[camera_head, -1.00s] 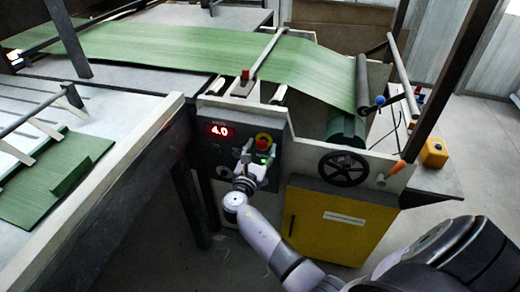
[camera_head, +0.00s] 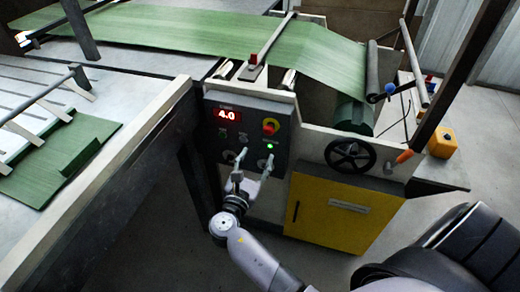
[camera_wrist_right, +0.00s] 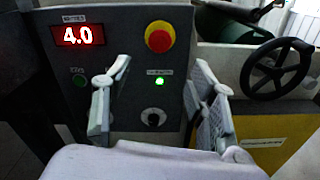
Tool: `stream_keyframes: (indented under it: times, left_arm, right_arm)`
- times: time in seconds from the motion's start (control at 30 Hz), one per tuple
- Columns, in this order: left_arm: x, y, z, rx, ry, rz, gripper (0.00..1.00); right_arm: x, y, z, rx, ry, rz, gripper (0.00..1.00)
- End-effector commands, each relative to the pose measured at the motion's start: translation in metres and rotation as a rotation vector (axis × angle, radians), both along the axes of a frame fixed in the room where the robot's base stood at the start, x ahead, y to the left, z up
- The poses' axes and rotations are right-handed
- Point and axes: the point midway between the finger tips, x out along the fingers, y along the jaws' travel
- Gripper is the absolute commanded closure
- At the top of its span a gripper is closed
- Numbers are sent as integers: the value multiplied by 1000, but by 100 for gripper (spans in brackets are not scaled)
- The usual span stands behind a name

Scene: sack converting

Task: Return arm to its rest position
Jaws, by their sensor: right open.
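My right gripper (camera_head: 253,164) is open and empty, its two fingers spread in front of the lower part of the control panel (camera_head: 222,140). In the right wrist view my gripper (camera_wrist_right: 160,105) frames the panel's black knob (camera_wrist_right: 153,117) and a lit green light (camera_wrist_right: 159,82) between its fingers. Nothing is held, and the fingers appear apart from the knob. My left gripper is not in view.
The panel has a red display (camera_head: 227,114) reading 4.0 and a red-yellow emergency button (camera_head: 270,126). A black handwheel (camera_head: 350,154) and a yellow cabinet (camera_head: 341,213) stand to the right. Green sheet (camera_head: 200,27) runs across the machine. A pale rail (camera_head: 100,185) lies left.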

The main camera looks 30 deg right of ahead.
Motion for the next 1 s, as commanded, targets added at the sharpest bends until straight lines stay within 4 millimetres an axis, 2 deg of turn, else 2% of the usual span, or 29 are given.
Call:
stream_keyframes:
  times: [0.13, 0.67, 0.77, 0.83, 0.87, 0.97, 1.0]
  left_arm:
    - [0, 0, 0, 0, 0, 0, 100]
    - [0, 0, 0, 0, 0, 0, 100]
    - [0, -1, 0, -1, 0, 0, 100]
    - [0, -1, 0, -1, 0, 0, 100]
    - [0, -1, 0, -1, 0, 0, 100]
    - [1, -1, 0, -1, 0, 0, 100]
    - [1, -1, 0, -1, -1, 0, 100]
  right_arm:
    - [-5, 5, 0, 1, 1, 0, 48]
    - [-4, 6, -4, 8, 3, 4, 48]
    - [-4, 8, -28, 62, 23, 28, 48]
    - [-6, 11, -62, 147, 48, 57, 48]
    - [-8, 14, -81, 194, 61, 70, 48]
    - [-22, 22, -153, 391, 109, 96, 48]
    - [-32, 26, -183, 479, 125, 95, 48]
